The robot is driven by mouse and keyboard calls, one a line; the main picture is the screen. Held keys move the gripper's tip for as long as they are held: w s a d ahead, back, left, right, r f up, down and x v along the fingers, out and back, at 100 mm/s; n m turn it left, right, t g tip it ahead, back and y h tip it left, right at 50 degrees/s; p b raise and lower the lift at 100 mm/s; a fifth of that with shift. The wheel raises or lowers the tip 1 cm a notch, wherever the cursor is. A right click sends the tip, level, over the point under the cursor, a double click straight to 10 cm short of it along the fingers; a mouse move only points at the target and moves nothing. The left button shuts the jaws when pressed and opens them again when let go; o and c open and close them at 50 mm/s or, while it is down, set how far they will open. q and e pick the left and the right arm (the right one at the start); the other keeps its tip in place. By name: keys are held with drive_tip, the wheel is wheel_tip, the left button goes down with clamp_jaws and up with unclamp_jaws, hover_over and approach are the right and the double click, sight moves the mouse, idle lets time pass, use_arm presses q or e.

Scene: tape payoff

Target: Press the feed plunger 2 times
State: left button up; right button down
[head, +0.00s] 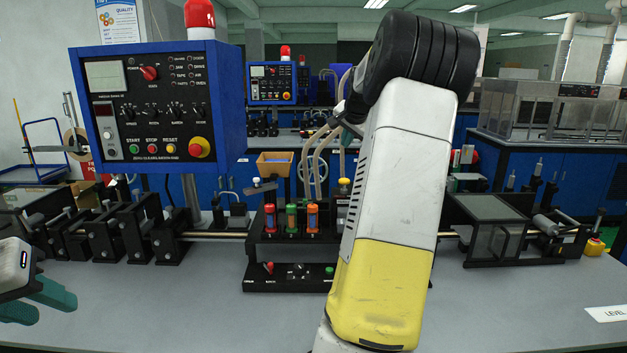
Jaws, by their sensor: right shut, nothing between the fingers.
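A yellow-capped knob (345,182) stands on the black central fixture (262,250), just left of my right forearm; I cannot tell for sure that it is the feed plunger. My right forearm covers part of the fixture. My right gripper (351,129) is mostly hidden behind that arm. Only a small teal and grey part shows, above the yellow knob and apart from it in the picture; it is shut and empty. My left gripper (38,303) is at the lower left edge, its teal fingers apart and empty, away from the fixture.
A blue control box (160,110) on a post stands at the left. Red, green and orange cylinders (291,219) stand in the fixture. Black roller brackets (139,232) line the left; a glass-topped unit (489,207) stands right. The front grey tabletop (170,310) is mostly clear.

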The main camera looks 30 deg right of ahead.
sight(344, 179)
drive_tip(key=shift+f, duration=4.35)
drive_tip(key=shift+f, duration=0.1)
drive_tip(key=shift+f, duration=0.35)
drive_tip(key=shift+a+f, duration=0.1)
drive_tip(key=shift+f, duration=1.2)
drive_tip(key=shift+r, duration=1.75)
drive_tip(key=shift+r, duration=2.5)
